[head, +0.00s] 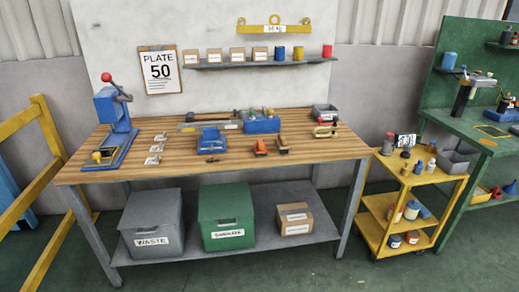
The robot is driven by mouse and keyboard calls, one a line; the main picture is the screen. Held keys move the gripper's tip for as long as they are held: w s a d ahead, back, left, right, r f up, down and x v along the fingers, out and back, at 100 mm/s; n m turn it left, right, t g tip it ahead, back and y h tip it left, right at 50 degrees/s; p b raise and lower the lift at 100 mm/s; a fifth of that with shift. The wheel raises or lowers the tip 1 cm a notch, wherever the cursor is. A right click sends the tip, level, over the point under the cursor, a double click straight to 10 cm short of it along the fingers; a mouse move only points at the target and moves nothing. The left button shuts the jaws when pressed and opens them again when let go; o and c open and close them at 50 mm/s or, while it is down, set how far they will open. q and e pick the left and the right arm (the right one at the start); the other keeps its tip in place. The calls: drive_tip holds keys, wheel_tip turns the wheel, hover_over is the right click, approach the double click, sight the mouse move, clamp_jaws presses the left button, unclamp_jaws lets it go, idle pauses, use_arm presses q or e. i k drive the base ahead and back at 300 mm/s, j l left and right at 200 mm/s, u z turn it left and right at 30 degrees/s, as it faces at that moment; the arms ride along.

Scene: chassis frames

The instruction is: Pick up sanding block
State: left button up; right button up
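A wooden-topped workbench (215,172) stands in the middle of the head view. Near its front, right of centre, lie two small objects side by side: an orange one (261,147) and a brown, block-like one (283,146). The brown one looks most like the sanding block, but it is too small to be sure. Nothing covers either of them. Neither of my grippers shows in the view.
A blue press (113,110) stands at the bench's left end. A blue vise (211,140), a blue tool holder (262,124) and a grey bin (325,112) share the top. A yellow cart (449,187) stands right; a yellow rail (50,137) left. Floor in front is clear.

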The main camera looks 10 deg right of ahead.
sight(260, 148)
drive_tip(key=i+j, duration=0.15)
drive_tip(key=i, duration=0.3)
drive_tip(key=i+j, duration=0.1)
drive_tip(key=i, duration=0.35)
drive_tip(key=i+j+z, duration=0.1)
drive_tip(key=i, duration=0.35)
drive_tip(key=i+j, duration=0.2)
drive_tip(key=i, duration=0.25)
drive_tip(key=i+j, duration=0.2)
drive_tip(key=i, duration=0.25)
